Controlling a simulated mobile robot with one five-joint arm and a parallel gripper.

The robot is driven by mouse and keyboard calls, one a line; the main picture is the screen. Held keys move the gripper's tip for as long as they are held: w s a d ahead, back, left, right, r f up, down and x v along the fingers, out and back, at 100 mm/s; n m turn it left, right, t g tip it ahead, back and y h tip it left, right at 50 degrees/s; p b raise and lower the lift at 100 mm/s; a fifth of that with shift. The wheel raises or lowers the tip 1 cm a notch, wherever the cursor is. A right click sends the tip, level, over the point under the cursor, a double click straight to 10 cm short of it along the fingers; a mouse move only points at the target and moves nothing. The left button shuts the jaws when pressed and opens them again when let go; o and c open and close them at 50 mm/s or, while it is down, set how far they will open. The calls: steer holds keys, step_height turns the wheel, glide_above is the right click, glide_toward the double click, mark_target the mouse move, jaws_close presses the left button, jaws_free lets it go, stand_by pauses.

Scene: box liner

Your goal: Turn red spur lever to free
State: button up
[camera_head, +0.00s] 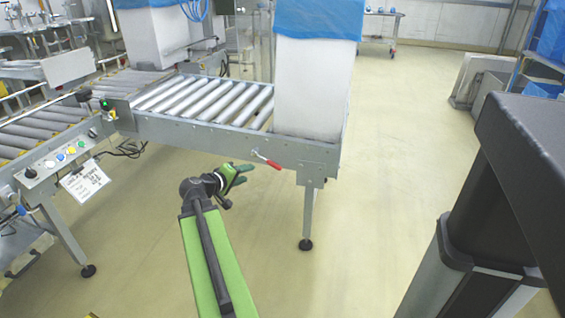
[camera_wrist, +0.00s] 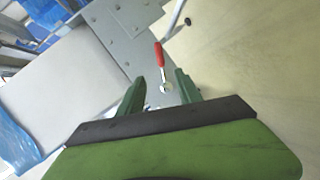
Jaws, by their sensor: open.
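The red spur lever (camera_head: 268,161) is mounted on the side rail of the short roller conveyor, below the white block. In the head view its red handle slopes down to the right from a pale pivot. My gripper (camera_head: 246,174) is open and empty, to the left of the handle and a little lower in the picture. In the wrist view the lever (camera_wrist: 160,56) shows beyond my open gripper (camera_wrist: 157,82), with its red handle at the top and its pivot between the fingers. I cannot tell whether a finger touches it.
The roller conveyor (camera_head: 205,131) carries a tall white block (camera_head: 313,88) with a blue liner (camera_head: 318,18). A conveyor leg (camera_head: 308,210) stands right of the lever. A control box (camera_head: 58,157) with a hanging label is at the left.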

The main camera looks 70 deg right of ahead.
mark_target(273, 166)
steer(key=b+x, duration=0.6)
steer(key=x, duration=1)
steer(key=shift+s+d+f, duration=0.1)
steer(key=shift+d+f, duration=0.1)
steer(key=shift+d, duration=0.15)
steer(key=shift+s+d, duration=0.15)
steer(key=shift+d, duration=0.35)
jaws_close()
